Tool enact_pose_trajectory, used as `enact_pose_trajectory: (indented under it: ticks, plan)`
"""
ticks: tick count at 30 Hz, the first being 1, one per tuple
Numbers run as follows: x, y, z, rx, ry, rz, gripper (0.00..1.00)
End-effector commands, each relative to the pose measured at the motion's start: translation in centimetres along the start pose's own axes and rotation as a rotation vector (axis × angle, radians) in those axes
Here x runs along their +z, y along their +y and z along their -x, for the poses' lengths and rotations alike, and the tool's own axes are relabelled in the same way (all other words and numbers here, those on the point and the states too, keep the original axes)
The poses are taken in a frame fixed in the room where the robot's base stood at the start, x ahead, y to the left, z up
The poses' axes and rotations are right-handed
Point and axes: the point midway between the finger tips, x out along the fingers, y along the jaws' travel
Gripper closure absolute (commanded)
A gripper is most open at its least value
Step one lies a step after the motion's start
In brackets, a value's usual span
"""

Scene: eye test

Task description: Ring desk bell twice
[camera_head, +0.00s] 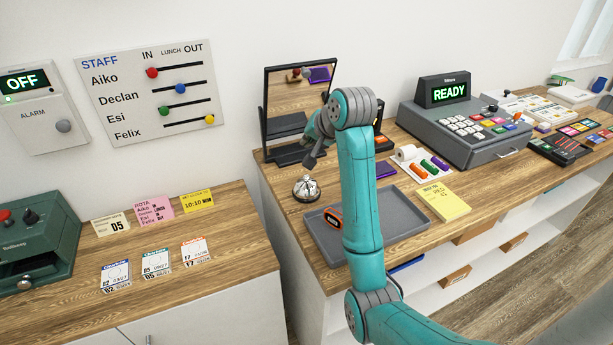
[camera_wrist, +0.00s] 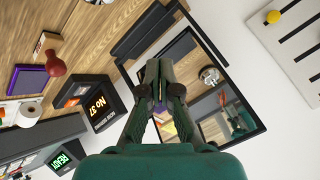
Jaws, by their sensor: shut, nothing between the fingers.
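The silver desk bell (camera_head: 306,190) stands on the wooden counter, left of the grey tray and in front of a black-framed mirror.
The mirror (camera_head: 268,100) stands close behind my gripper. A grey tray (camera_head: 405,212) holding an orange-and-black device (camera_head: 333,217) lies right of the bell. A cash register (camera_head: 450,148) stands further right. A gap separates this counter from the left one (camera_head: 240,225).

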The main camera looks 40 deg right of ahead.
Motion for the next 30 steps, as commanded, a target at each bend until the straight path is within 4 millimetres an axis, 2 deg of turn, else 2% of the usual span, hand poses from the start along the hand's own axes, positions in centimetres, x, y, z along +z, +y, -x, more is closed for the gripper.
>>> enact_pose_trajectory:
  ticks: [18,30]
  plan:
    - [3.6,3.6,-4.9,0.001,-0.002,-0.001,1.0]
    - [4.2,4.2,-5.8,0.0,0.0,0.0,1.0]
